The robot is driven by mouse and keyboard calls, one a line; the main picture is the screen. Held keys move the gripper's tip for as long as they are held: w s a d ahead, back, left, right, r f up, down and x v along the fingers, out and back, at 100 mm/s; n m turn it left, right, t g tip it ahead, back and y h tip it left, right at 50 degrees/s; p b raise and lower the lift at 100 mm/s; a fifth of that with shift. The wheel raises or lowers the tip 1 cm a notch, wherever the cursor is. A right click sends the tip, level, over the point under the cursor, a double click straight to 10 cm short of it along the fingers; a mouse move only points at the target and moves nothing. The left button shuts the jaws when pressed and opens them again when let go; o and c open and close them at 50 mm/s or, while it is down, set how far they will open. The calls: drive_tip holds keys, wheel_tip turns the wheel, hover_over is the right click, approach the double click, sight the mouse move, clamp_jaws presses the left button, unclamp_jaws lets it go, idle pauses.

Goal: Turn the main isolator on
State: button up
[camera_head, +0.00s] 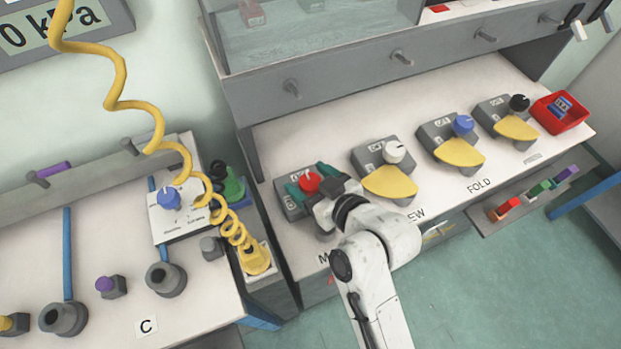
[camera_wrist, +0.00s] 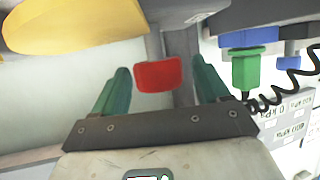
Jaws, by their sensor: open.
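The red knob (camera_head: 309,182) stands on a grey box (camera_head: 284,199) at the left end of the bench's row of control boxes. A label starting with "M" shows in front, the rest hidden by my arm. My gripper (camera_head: 313,186) is open with its teal fingers at either side of the red knob. In the wrist view the red knob (camera_wrist: 158,75) lies between and slightly beyond the two finger tips, with visible gaps on both sides. I cannot tell the knob's exact setting.
Beside it stand boxes with a white knob (camera_head: 395,151), a blue knob (camera_head: 463,125) and a black knob (camera_head: 519,103), each with a yellow plate. A red tray (camera_head: 561,112) is at the far right. A yellow coiled hose (camera_head: 205,185) hangs to the left.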

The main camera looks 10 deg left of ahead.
clamp_jaws()
idle(0.6)
